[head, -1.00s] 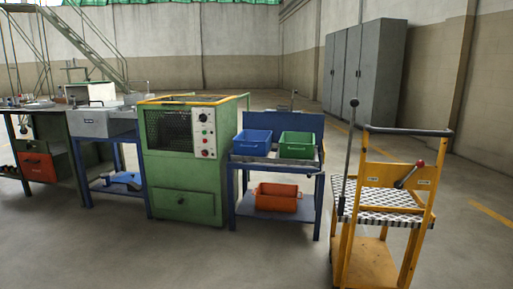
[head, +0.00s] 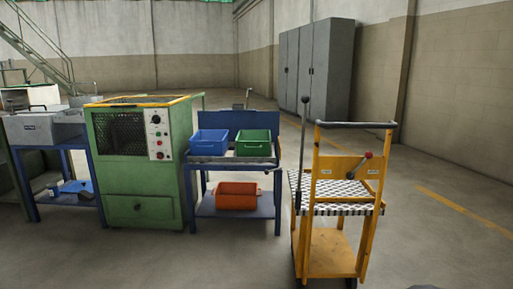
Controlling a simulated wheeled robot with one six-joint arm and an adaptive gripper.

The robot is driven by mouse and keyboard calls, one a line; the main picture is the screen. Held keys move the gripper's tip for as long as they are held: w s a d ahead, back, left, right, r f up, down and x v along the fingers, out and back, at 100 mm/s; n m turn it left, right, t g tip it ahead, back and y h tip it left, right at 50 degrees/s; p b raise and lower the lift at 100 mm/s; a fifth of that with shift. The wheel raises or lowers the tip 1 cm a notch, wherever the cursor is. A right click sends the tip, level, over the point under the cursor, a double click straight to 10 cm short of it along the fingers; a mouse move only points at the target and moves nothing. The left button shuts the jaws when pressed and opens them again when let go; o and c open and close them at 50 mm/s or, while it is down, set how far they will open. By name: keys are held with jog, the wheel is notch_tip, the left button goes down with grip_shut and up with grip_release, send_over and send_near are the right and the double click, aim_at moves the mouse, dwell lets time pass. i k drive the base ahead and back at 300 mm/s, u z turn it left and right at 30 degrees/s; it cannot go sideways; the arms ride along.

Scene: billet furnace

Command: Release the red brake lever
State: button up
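The red brake lever (head: 361,165) is a short dark rod with a red knob, mounted on the yellow upright panel of a yellow cart (head: 331,252) at the right of the head view. Its knob end points up and to the right. Small pale labels sit on the panel on both sides of it. The cart has a checkered deck (head: 340,188), a dark push handle across the top and a tall dark rod with a knob at its left. My gripper is not in view. A small dark shape shows at the bottom edge, which I cannot identify.
A blue bench (head: 235,211) left of the cart holds a blue bin (head: 209,142), a green bin (head: 252,142) and an orange bin (head: 236,195). A green furnace-like cabinet (head: 135,165) stands further left. Grey lockers (head: 318,68) stand behind. Floor in front and right is open.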

aim_at(351, 175)
jog(key=z, duration=0.4)
jog(key=i, duration=0.85)
jog(key=u, duration=0.35)
